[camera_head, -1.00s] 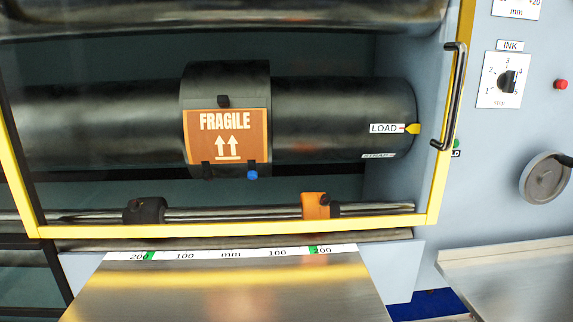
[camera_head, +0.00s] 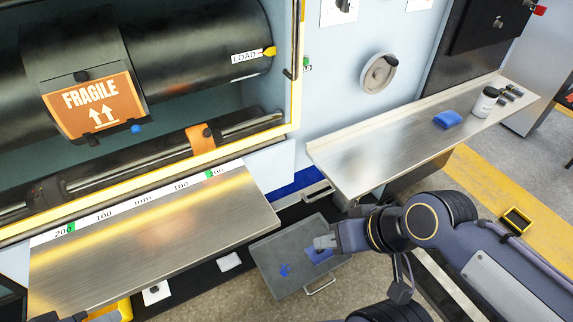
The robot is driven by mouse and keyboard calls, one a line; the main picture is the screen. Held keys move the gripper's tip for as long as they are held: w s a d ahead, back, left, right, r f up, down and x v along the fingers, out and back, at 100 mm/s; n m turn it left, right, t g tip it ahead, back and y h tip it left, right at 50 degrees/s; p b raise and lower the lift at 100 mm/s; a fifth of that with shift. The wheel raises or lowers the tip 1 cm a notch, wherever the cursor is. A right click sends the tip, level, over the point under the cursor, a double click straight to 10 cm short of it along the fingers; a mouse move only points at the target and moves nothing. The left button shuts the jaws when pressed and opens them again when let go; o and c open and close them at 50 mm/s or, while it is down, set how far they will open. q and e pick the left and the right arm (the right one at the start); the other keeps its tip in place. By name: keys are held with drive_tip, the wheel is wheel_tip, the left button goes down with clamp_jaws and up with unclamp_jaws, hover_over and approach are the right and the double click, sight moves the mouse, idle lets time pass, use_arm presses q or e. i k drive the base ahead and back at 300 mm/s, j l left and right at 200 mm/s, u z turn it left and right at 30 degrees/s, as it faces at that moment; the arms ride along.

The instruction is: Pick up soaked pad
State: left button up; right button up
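A blue pad (camera_head: 320,256) lies in the grey tray (camera_head: 262,258) low in front of the machine. A blue splotch (camera_head: 284,270) marks the tray floor to its left. My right gripper (camera_head: 322,243) is over the tray, at the upper edge of the pad, and covers part of it. I cannot tell whether its fingers are apart or whether they touch the pad. A second blue pad (camera_head: 447,119) lies on the metal shelf at the right. I cannot tell from colour which pad is wet. My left gripper does not show clearly.
The metal shelf (camera_head: 370,150) also holds a white bottle (camera_head: 485,102) with a dark lid and small black items (camera_head: 510,92). The steel feed table (camera_head: 150,240) borders the tray on the left. The tray has a front handle (camera_head: 321,287). The printer's yellow-framed guard stands behind.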

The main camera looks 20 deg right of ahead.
sight(318, 257)
drive_tip(key=k+l+z, duration=0.2)
drive_tip(key=z, duration=0.2)
drive_tip(key=k+l+z, duration=0.2)
drive_tip(key=l+z, duration=0.2)
